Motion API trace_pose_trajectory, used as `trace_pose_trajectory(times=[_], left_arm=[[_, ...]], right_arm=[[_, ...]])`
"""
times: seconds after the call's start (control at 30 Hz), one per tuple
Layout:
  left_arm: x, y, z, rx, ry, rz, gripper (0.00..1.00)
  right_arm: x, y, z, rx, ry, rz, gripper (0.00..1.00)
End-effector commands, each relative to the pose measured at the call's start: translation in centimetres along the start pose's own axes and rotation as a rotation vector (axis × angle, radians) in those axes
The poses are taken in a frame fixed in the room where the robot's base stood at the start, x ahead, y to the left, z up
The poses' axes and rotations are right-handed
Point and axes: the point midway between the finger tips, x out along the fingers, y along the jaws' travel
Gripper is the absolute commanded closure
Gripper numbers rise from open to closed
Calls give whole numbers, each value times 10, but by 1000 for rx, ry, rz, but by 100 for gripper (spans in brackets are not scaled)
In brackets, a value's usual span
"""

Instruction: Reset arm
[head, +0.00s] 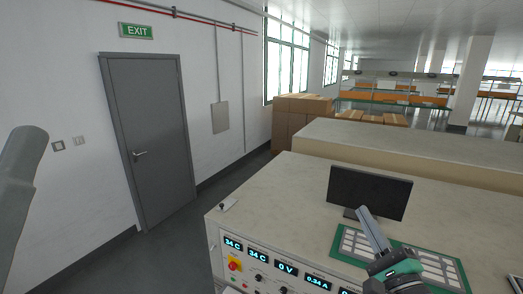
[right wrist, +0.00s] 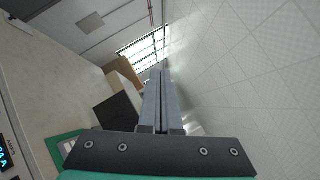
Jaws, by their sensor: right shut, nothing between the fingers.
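My right gripper (head: 366,221) is above the right part of the bench, in front of the black monitor (head: 368,190). Its fingers point up and away from the bench top. In the right wrist view the two long grey fingers (right wrist: 161,82) lie together, shut with nothing between them. A grey arm link of mine shows at the left edge of the head view. My left gripper is not in view.
The bench (head: 270,205) carries a control panel (head: 288,268) with several displays, knobs and a red button. A green-framed board (head: 435,265) lies partly behind my right arm. Cardboard boxes (head: 297,118) stand behind. A grey door (head: 150,135) is at left.

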Motion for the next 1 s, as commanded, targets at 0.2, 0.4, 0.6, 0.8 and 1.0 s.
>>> trace_pose_trajectory(times=[0.2,0.4,0.6,0.8,1.0], left_arm=[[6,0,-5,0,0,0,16],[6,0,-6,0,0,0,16],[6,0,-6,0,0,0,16],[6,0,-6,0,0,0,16],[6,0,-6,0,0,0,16]], right_arm=[[-27,-114,163,-614,-171,-279,100],[-118,-214,232,-1427,71,-606,100],[-131,-220,220,-1962,303,-546,100],[-130,-219,219,-2068,333,-533,100],[-129,-219,219,-2065,331,-534,100]])
